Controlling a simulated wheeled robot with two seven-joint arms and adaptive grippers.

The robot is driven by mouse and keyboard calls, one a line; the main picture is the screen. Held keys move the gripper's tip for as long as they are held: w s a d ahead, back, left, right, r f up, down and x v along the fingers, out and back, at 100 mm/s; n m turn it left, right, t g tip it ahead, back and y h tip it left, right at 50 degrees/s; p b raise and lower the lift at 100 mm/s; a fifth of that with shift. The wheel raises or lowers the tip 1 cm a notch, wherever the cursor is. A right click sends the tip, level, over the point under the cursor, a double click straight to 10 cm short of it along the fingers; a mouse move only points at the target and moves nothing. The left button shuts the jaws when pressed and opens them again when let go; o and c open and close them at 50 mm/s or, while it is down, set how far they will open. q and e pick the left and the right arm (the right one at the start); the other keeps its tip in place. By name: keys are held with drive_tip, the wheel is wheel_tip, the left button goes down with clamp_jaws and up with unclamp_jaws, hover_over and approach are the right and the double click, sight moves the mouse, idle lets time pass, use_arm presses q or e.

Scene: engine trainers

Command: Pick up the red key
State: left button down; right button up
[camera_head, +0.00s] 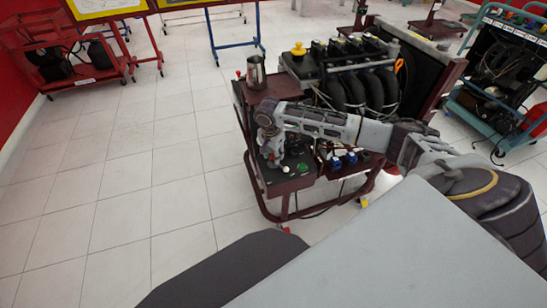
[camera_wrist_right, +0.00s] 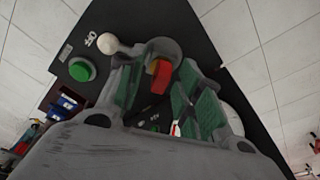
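The red key (camera_wrist_right: 160,77), a small red piece with a yellow-orange top, shows in the right wrist view against a grey round part of the dark control panel (camera_wrist_right: 135,22). My right gripper (camera_wrist_right: 160,95) has its green-padded fingers spread apart, one on each side of the key in that view. I see no clear contact with the key. In the head view, my right gripper (camera_head: 271,153) points down over the panel on the dark red engine cart (camera_head: 290,186). My left gripper is not in view.
A green button (camera_wrist_right: 82,70) and a white knob (camera_wrist_right: 107,43) sit near the key. A metal cup (camera_head: 256,72) stands at the cart's back left. The engine (camera_head: 350,85) rises behind my right arm. Tiled floor (camera_head: 130,180) left of the cart is clear.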

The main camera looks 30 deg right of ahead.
clamp_jaws()
drive_tip(key=shift+r, duration=0.2)
